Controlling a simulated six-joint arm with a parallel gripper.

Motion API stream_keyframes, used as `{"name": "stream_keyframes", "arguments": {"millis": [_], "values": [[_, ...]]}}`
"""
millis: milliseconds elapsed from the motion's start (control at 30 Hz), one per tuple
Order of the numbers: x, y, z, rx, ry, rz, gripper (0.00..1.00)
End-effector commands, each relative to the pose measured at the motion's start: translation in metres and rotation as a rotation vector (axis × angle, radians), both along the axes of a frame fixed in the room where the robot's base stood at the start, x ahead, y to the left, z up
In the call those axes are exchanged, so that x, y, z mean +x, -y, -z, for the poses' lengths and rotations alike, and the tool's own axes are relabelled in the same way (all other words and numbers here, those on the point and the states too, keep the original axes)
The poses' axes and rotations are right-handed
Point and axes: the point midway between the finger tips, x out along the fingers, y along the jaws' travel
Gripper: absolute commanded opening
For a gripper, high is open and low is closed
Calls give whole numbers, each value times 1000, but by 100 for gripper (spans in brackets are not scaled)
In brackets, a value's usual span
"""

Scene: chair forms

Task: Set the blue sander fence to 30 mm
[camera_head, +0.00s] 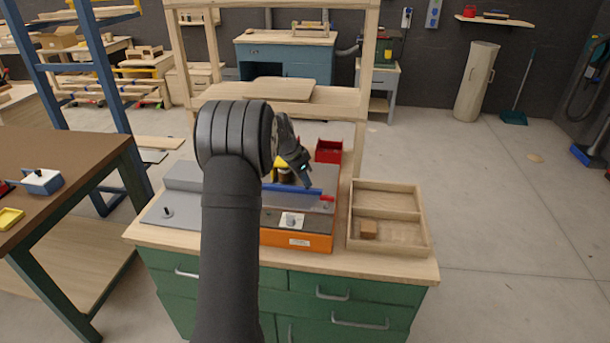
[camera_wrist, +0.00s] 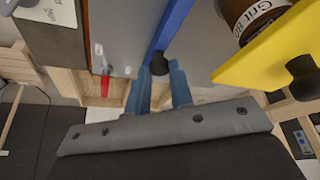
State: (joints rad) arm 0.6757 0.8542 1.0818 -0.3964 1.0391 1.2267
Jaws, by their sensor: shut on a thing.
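The blue sander fence (camera_head: 292,189) is a long bar across the sander with the orange base (camera_head: 315,243). In the wrist view the blue fence (camera_wrist: 176,22) runs down to a black knob (camera_wrist: 158,64) at its end. My gripper (camera_wrist: 160,72) has its blue fingers on both sides of this knob and is shut on it. In the head view my gripper (camera_head: 305,181) is at the fence, and the arm hides the sander's left part. I cannot read a fence scale in either view.
A yellow fence (camera_wrist: 265,50) with its own black knob stands beside a drum with a grit label (camera_wrist: 255,12). A red lever (camera_wrist: 104,84) is close to the fingers. A wooden tray (camera_head: 427,238) holding a brown block and a red bin (camera_head: 328,150) are nearby.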

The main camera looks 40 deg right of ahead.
Motion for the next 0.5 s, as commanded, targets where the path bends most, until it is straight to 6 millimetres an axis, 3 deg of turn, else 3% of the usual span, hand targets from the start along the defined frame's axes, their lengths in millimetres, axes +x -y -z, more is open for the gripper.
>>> {"name": "stream_keyframes", "arguments": {"millis": [267,300,500], "values": [[-2,-2,1,1,0,0,0],[-2,-2,1,1,0,0,26],[-1,-2,0,1,0,0,30]]}}
